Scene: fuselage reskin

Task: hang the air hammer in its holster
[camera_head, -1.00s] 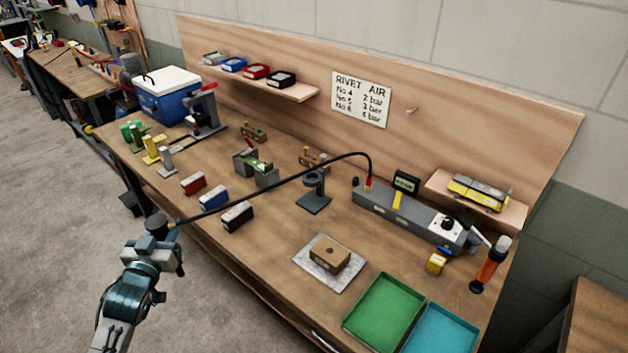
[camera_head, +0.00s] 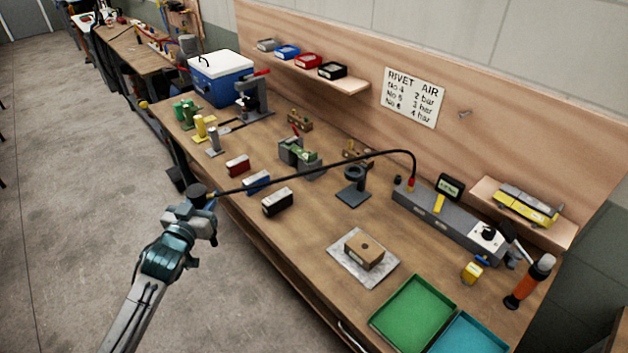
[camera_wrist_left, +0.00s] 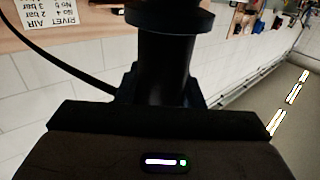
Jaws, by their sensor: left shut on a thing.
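My left gripper (camera_head: 198,208) is at the bench's front edge, left of the middle, with its fingers mostly hidden. It is shut on the air hammer (camera_head: 197,191), of which a dark round end and a bit of blue show. In the left wrist view the air hammer (camera_wrist_left: 163,60) is a black flanged cylinder rising beyond the gripper body. A black hose runs from it to the grey air unit (camera_head: 447,220). The holster (camera_head: 353,186) appears to be the dark ring stand on the bench, empty and apart from the hammer. My right gripper is out of view.
Red (camera_head: 238,165), blue and black (camera_head: 278,201) blocks stand between the gripper and the ring stand. A brown block (camera_head: 364,250) rests on a grey plate. A green tray (camera_head: 413,315) lies at the front right. The hose arches above the bench.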

